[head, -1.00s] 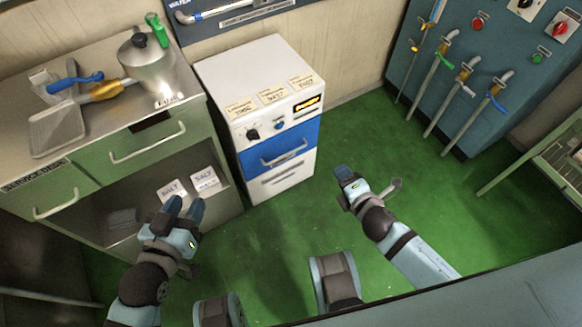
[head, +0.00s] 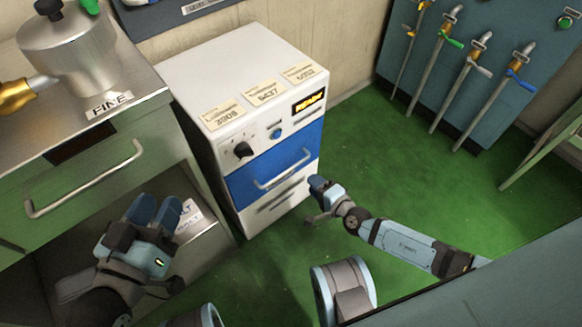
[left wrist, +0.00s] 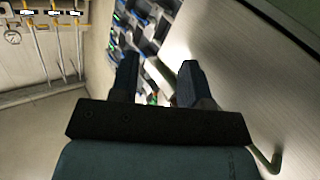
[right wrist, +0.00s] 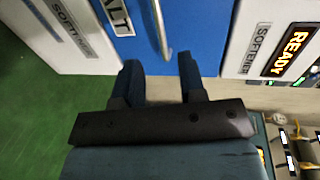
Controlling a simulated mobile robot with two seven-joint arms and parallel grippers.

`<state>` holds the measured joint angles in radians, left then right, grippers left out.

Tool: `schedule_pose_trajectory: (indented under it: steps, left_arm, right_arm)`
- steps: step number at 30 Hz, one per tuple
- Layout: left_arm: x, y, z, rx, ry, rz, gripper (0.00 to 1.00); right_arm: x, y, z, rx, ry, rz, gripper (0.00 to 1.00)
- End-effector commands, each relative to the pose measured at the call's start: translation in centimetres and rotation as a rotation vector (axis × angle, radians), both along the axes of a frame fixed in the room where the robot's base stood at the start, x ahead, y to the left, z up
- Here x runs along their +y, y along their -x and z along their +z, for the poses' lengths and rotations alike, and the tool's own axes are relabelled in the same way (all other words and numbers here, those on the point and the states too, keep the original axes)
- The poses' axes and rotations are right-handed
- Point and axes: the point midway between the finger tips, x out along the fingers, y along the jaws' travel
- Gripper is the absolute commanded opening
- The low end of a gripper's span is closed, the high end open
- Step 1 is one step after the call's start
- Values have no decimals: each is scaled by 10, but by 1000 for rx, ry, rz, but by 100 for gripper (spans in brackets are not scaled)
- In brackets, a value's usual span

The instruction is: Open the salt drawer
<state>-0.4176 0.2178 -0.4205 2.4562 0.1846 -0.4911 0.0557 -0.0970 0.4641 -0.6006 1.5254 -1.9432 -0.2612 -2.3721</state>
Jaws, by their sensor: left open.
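The salt drawer (head: 290,160) is the blue front of the white machine (head: 238,75), with a pale bar handle (head: 283,170); it looks shut. In the right wrist view the blue front (right wrist: 140,45) shows part of a "SALT" label, and its handle (right wrist: 161,28) lies ahead of and between the fingertips. My right gripper (head: 316,183) is open and empty, just right of the machine's front; it shows from behind in the right wrist view (right wrist: 160,75). My left gripper (head: 155,208) is open and empty by the green cabinet, left of the machine. It also shows in the left wrist view (left wrist: 157,72).
The green cabinet (head: 95,180) has a handled drawer above an open shelf with white salt packs (head: 187,218). Pipes with coloured valves (head: 445,60) line the back right wall. The green floor (head: 400,170) right of the machine is clear.

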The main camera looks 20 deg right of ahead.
Motion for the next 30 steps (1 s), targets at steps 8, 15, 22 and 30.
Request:
schedule_pose_trajectory:
  steps: [8, 15, 22, 30]
  left_arm:
    - [2, -5, -19, -9, -55, -15, 43]
    - [6, -12, -16, -87, -100, -9, 43]
    - [7, -14, -12, -112, -110, -7, 43]
    - [7, -14, -11, -115, -110, -8, 43]
  right_arm:
    - [21, -58, -16, 0, -6, -3, 37]
    - [32, -88, -22, 2, -5, -2, 37]
    - [35, -97, -22, 2, -4, -2, 37]
    - [35, -97, -21, 2, -5, -2, 21]
